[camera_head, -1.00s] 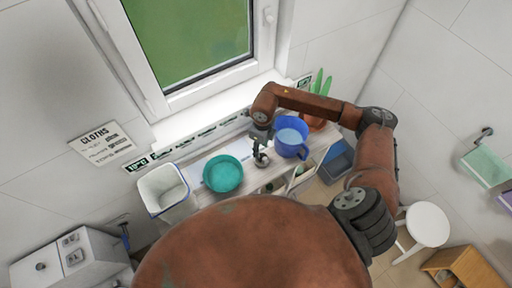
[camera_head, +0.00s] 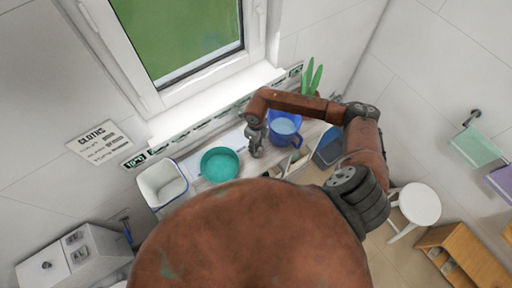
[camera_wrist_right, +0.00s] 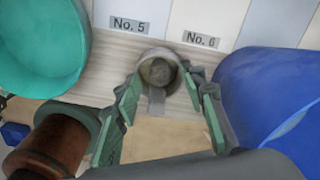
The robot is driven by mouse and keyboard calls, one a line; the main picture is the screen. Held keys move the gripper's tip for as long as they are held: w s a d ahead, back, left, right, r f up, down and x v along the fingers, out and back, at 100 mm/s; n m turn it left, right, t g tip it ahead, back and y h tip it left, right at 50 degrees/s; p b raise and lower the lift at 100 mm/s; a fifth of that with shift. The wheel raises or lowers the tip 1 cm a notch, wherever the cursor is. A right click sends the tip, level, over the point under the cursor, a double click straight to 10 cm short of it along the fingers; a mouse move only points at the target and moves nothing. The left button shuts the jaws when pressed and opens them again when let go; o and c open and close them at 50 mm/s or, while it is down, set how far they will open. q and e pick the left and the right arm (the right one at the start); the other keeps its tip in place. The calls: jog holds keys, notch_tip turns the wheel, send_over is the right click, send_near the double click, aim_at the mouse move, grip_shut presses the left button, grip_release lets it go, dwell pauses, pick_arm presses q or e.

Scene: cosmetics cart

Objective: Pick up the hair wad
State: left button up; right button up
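What seems to be the hair wad (camera_wrist_right: 158,72) is a small brownish-grey clump inside a round grey cup (camera_wrist_right: 148,56) with a short flat tab, on the cart top. In the wrist view my right gripper (camera_wrist_right: 163,88) is open, its green-padded fingers on either side of the cup and nothing held between them. I cannot tell whether the fingertips touch the cup. In the head view the right gripper (camera_head: 256,146) points down at the cart between the teal bowl and the blue jug and hides the wad. My left gripper is not in view.
The teal bowl (camera_head: 220,165) is close left of the right gripper, the blue jug (camera_head: 285,129) close right. A white bin (camera_head: 161,184) stands farther left. Labels "No. 5" (camera_wrist_right: 129,25) and "No. 6" (camera_wrist_right: 201,39) lie behind the cup. A window wall backs the cart.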

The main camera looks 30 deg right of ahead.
jog(key=c, duration=0.8)
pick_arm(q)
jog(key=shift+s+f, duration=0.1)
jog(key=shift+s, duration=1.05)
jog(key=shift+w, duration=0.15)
pick_arm(e)
jog(key=shift+r, duration=0.1)
